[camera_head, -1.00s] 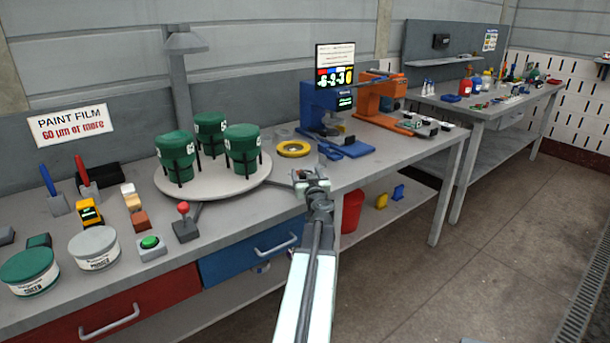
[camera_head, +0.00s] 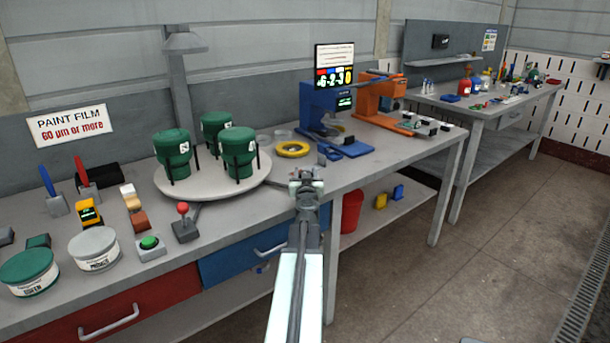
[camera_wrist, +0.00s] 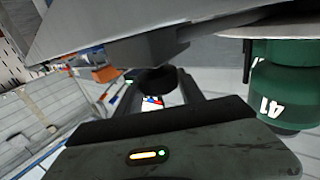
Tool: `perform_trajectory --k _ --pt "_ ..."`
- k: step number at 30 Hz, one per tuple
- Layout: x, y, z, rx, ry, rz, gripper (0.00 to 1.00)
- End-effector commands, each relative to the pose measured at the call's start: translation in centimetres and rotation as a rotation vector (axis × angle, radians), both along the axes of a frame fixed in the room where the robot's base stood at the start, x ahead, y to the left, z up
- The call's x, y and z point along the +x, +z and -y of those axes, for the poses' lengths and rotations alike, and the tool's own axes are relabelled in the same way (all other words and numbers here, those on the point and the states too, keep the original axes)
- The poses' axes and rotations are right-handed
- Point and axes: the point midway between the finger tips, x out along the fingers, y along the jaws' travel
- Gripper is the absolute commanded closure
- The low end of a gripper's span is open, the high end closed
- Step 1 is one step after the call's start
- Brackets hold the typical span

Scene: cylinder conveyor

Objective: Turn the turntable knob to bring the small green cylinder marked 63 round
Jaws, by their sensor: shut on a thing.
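The turntable (camera_head: 208,189) is a pale round plate on the bench, bearing three dark green cylinders in black posts: one at the left (camera_head: 172,146), one at the back (camera_head: 212,122) and one at the right (camera_head: 238,143). Their marks are too small or turned to read in the head view. In the wrist view a green cylinder marked 41 (camera_wrist: 285,85) stands at the right; no 63 is readable. My gripper (camera_head: 306,177) is at the bench's front edge, right of the turntable. In the wrist view it is shut on the dark knob (camera_wrist: 155,79), between its fingers.
A red-topped joystick (camera_head: 183,222) and a green button (camera_head: 149,243) stand left of my arm. A yellow ring (camera_head: 292,149) and a blue press (camera_head: 320,108) stand behind my gripper. Paint tins (camera_head: 95,249) are at the far left. The floor at the right is clear.

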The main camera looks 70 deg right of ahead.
Motion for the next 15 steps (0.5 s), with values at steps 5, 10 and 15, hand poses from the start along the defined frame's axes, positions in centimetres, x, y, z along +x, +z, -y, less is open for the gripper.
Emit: perform_trajectory --k 5,10,15 --pt "0.42 0.00 -0.15 -0.001 -0.058 0.000 0.95" --pt "0.48 0.06 -0.11 -0.003 -0.119 0.001 0.95" --pt "0.45 0.04 -0.15 -0.002 -0.178 0.000 0.95"
